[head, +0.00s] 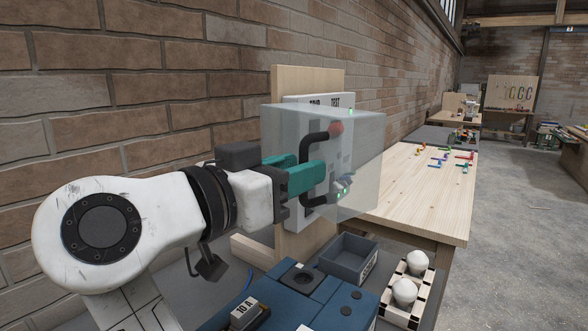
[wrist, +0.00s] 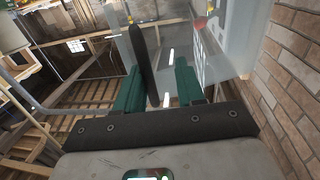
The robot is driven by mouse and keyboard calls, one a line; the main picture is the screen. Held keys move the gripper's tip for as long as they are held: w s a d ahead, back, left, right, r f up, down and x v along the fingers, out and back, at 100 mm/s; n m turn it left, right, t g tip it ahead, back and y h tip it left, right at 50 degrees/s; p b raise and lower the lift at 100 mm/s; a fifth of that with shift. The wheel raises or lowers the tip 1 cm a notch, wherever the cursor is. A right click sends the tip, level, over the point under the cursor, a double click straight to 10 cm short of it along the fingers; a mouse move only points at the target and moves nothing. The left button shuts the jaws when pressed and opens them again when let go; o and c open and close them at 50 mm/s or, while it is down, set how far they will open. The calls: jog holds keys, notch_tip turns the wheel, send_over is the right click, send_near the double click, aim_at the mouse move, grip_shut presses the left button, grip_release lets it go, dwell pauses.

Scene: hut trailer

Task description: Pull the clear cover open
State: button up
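The clear cover (head: 362,165) is a see-through box on the front of a white panel (head: 318,100) fixed to an upright wooden board. A red knob (head: 336,128) shows through it. A black bar handle (head: 309,152) is on the cover. My gripper (head: 318,174) has teal fingers and reaches the handle from the left. In the wrist view, the handle (wrist: 144,62) stands between the two spread fingers, nearer the left one, with a clear gap to the right one. The cover (wrist: 198,42) fills the top of that view. Contact with the left finger cannot be told.
Below are a blue case (head: 300,296), a grey open bin (head: 345,262) and a wooden rack (head: 424,292) with white bulbs. A wooden table (head: 415,205) with small coloured parts extends behind. A brick wall (head: 130,80) runs close along the left. Open floor lies right.

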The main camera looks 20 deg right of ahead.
jog(key=b+v, duration=0.1)
jog(key=v, duration=1)
jog(key=shift+f, duration=0.1)
